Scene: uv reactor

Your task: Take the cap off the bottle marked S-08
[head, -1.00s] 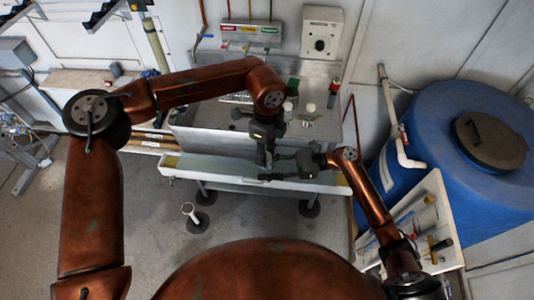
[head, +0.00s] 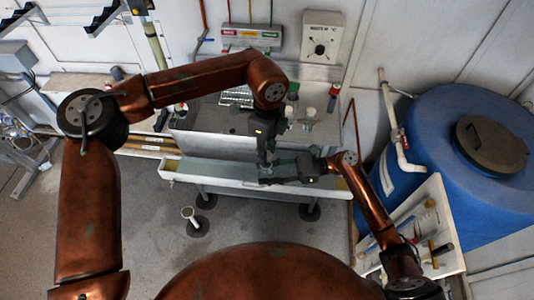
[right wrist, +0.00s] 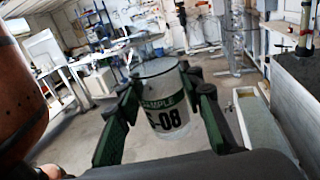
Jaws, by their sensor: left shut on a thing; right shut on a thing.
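The bottle marked S-08 (right wrist: 165,100) is clear, with a green-and-white label, and stands upright between my right gripper's dark green fingers in the right wrist view. Its rim shows at the top, and I see no cap on it there. My right gripper (head: 268,181) is shut on this bottle, over the white trough in the head view. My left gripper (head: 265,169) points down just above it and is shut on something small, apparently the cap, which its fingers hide. My left gripper does not show in the right wrist view.
The white trough (head: 215,180) runs along the front of the metal bench (head: 205,120). Small containers (head: 310,113) stand on the bench to the right of my left gripper. A blue tank (head: 440,130) and a white tool board (head: 435,215) are at the right. Open floor lies left.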

